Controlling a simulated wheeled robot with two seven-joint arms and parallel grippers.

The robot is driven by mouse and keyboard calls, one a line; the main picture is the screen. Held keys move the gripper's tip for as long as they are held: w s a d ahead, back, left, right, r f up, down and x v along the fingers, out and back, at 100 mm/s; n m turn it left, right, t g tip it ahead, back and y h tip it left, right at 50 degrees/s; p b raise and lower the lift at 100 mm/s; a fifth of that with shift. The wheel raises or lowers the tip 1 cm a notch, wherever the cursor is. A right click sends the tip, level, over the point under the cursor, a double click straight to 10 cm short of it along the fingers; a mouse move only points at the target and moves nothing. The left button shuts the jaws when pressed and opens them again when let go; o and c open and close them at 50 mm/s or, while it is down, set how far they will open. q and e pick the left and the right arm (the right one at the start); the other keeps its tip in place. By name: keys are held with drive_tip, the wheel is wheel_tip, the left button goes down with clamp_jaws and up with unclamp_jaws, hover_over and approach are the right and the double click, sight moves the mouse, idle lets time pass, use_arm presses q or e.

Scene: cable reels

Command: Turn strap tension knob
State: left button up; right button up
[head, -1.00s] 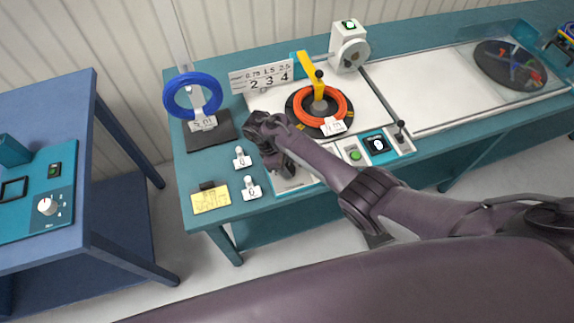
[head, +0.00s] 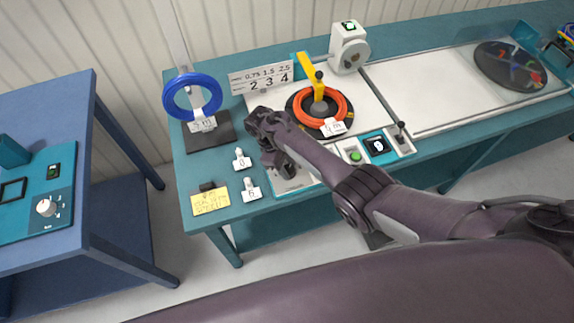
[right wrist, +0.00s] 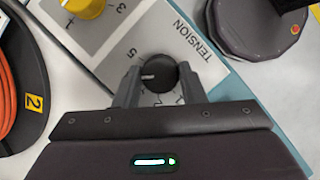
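The strap tension knob (right wrist: 160,74) is a round black knob with a white pointer mark, set in a grey panel (right wrist: 108,45) lettered TENSION. In the right wrist view the pointer faces left, towards the 5 on the scale. My right gripper (right wrist: 158,68) has one finger on each side of the knob, and both seem to touch it. In the head view my right gripper (head: 288,170) is low over the front left of the white bench plate, and my own wrist hides the knob. My left gripper is not in view.
An orange cable coil (head: 343,104) lies on a black disc behind my gripper. A blue coil (head: 171,96) stands at the left. A yellow note (head: 210,201) and white numbered tags (head: 250,190) sit at the front left.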

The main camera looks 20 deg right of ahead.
drive_tip(key=o, duration=0.4)
drive_tip(key=shift+o, duration=0.2)
drive_tip(key=p+v, duration=0.4)
drive_tip(key=v, duration=0.3)
drive_tip(key=shift+a+r, duration=0.2)
drive_tip(key=shift+r, duration=0.15)
